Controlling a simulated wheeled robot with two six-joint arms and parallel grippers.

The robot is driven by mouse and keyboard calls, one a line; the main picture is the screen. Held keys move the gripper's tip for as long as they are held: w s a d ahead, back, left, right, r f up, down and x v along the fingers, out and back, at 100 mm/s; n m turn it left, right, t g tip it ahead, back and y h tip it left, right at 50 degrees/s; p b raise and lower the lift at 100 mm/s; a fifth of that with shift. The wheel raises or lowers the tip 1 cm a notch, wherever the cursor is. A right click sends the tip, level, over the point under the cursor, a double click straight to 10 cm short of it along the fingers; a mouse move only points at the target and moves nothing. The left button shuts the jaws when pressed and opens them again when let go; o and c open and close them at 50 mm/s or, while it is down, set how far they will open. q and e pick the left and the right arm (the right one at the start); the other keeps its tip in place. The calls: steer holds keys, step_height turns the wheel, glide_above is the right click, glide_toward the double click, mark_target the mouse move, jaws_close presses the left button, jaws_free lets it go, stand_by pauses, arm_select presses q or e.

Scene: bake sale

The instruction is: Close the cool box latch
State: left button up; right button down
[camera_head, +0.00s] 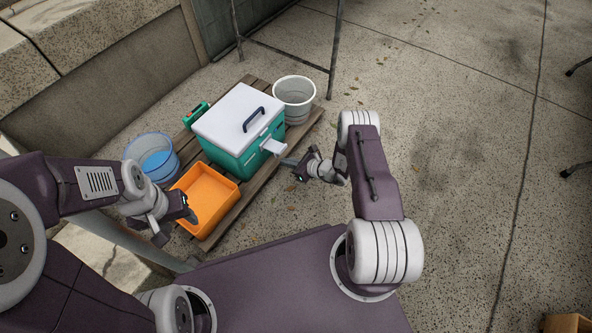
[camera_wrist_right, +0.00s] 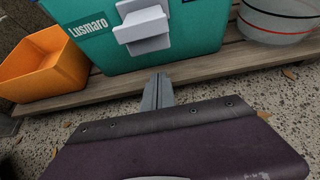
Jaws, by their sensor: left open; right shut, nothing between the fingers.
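The cool box (camera_head: 222,148) is teal with a white lid (camera_head: 237,108), which lies shut on it. The white latch (camera_head: 274,147) sticks out from the box's front face below the lid. In the right wrist view the latch (camera_wrist_right: 144,27) shows as a pale flap tilted outward, beside the box's lettering. My right gripper (camera_head: 287,162) is shut and empty, just in front of and below the latch; its closed fingers (camera_wrist_right: 157,92) point toward the box, with no contact visible. My left gripper (camera_head: 176,227) is open and empty near the orange tray's near left edge.
The box stands on a wooden pallet (camera_head: 232,217). An orange tray (camera_head: 207,199) is in front of it, a blue bucket (camera_head: 134,151) at left, a white bucket (camera_head: 294,98) behind right. A green item (camera_head: 196,116) lies behind the box.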

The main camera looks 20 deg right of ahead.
mark_target(275, 148)
steer(key=r, duration=0.3)
steer(key=shift+w+a+r+b, duration=0.1)
steer(key=shift+w+r+b, duration=0.1)
steer(key=shift+b, duration=0.1)
